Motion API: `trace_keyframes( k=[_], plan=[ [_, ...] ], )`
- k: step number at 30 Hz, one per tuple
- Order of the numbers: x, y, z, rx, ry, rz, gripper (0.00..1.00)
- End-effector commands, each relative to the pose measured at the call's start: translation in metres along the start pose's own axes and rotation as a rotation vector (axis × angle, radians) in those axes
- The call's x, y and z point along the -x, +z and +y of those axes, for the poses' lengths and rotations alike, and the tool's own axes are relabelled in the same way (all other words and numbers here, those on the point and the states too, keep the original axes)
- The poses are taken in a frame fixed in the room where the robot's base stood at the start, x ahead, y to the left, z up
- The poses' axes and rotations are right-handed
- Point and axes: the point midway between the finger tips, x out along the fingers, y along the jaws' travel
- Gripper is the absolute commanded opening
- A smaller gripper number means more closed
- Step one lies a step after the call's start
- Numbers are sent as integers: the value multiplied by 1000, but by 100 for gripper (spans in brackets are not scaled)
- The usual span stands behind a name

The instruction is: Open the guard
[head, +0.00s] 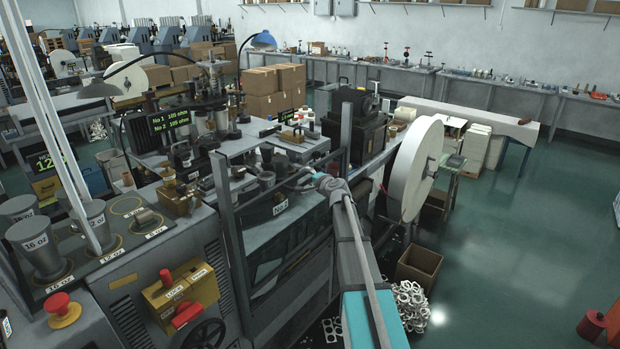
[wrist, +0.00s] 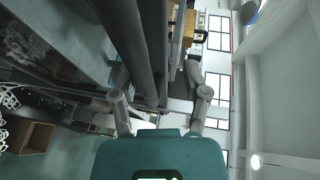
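The guard (head: 229,238) is a grey metal frame on the front of the forming machine, with two upright posts and a lower panel between them. It looks closed, but I cannot be sure. My gripper (head: 308,181) is at the upper part of the guard, between the two posts, with its fingers partly hidden by my arm. In the wrist view, my gripper (wrist: 162,95) has its two fingers spread apart. A thick dark bar (wrist: 133,45) runs down between them, nearer the left finger. I cannot tell whether either finger touches it.
A large white paper roll (head: 415,170) stands right of the guard. A cardboard box (head: 418,265) and a heap of white scraps (head: 412,303) lie on the floor below it. A yellow lock box (head: 180,293) and a red button (head: 62,308) are at front left.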

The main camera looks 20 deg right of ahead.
Motion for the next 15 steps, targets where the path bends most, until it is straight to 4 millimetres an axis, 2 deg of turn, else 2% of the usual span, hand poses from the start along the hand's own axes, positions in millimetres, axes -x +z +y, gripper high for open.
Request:
trace_keyframes(
  k=[1,15],
  plan=[
    [2,-1,-9,0,0,1,57],
    [9,-4,-47,0,0,1,57]
  ],
)
